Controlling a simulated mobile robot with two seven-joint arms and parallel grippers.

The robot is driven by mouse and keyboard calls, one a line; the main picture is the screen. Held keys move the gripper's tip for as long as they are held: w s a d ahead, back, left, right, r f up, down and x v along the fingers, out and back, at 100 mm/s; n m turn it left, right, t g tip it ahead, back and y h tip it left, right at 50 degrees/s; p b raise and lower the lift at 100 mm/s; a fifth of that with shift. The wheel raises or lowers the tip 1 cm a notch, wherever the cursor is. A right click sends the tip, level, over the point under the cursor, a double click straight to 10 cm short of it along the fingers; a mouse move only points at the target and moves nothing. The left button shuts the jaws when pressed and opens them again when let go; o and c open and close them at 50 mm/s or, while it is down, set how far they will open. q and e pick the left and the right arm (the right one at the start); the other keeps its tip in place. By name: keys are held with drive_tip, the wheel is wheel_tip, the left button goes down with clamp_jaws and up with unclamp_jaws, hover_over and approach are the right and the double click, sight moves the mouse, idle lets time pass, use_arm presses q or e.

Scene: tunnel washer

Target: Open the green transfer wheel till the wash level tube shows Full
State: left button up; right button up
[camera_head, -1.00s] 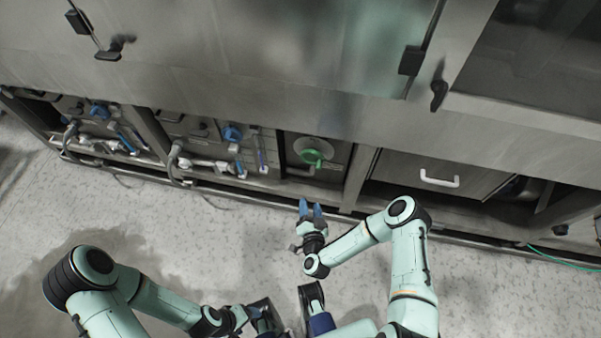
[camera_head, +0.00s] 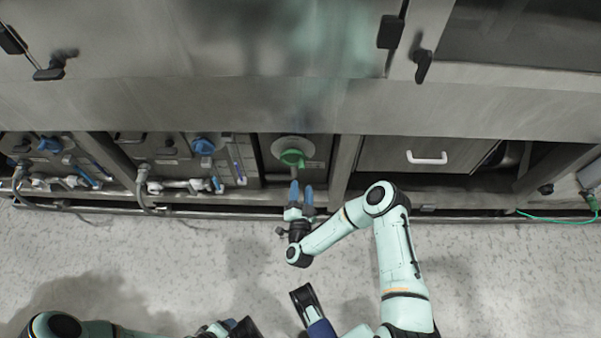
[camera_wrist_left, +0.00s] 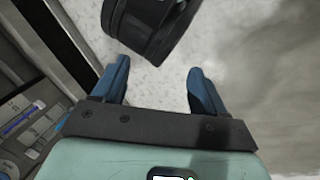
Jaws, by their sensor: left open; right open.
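The green transfer wheel (camera_head: 292,158) sits on a round pale plate in a dark bay low on the washer, near the middle of the head view. My right gripper (camera_head: 302,186) is open and empty, with its blue fingers pointing at the bay just below the wheel, apart from it. My left gripper (camera_head: 232,326) is low in the head view, partly cut off by the bottom edge. In the left wrist view its blue fingers (camera_wrist_left: 158,88) are spread with nothing between them. Blue-marked tubes (camera_head: 238,172) stand left of the wheel; their level wording is too small to read.
Blue knobs (camera_head: 203,146) with hoses and pipes fill the bays to the left. A drawer with a white handle (camera_head: 427,158) is right of the wheel. A steel panel (camera_head: 270,105) overhangs the bays.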

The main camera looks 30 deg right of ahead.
sight(293, 160)
use_arm(q)
drive_tip(key=shift+t+y, duration=0.3)
drive_tip(key=shift+t, duration=0.1)
drive_tip(key=w, duration=0.1)
drive_tip(key=w+a+f+b, duration=0.1)
drive_tip(key=w+f, duration=0.1)
drive_tip(key=shift+a+b, duration=0.3)
use_arm(e)
drive_tip(key=x, duration=0.8)
drive_tip(key=shift+w, duration=0.15)
drive_tip(key=shift+r, duration=0.1)
clamp_jaws()
